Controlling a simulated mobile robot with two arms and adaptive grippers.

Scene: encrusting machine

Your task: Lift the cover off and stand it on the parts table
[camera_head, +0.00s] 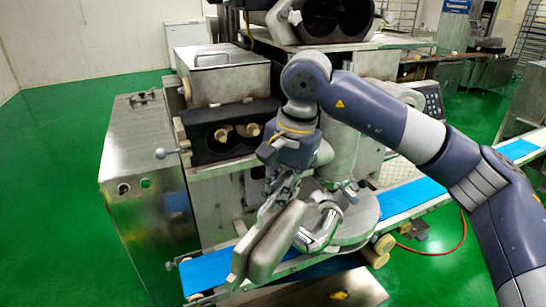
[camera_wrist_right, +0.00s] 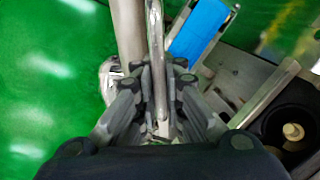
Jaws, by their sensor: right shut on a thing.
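The cover (camera_head: 275,240) is a grey metal piece with rounded edges. In the head view it hangs tilted below my right gripper (camera_head: 283,188), in front of the machine and over the near end of the blue belt. In the right wrist view my right gripper (camera_wrist_right: 158,105) is shut on a thin upright metal bar, with the wider grey body of the cover (camera_wrist_right: 128,35) beside it. A metal tabletop (camera_head: 345,290) shows at the bottom edge; I cannot tell whether it is the parts table. My left gripper is not in view.
The machine has an open dark cavity (camera_head: 215,143) with cream rollers, under a lidded metal box (camera_head: 222,78). A steel cabinet (camera_head: 145,170) stands at the left. The blue conveyor belt (camera_head: 415,197) runs past a round metal platform (camera_head: 358,222). Green floor is clear at far left.

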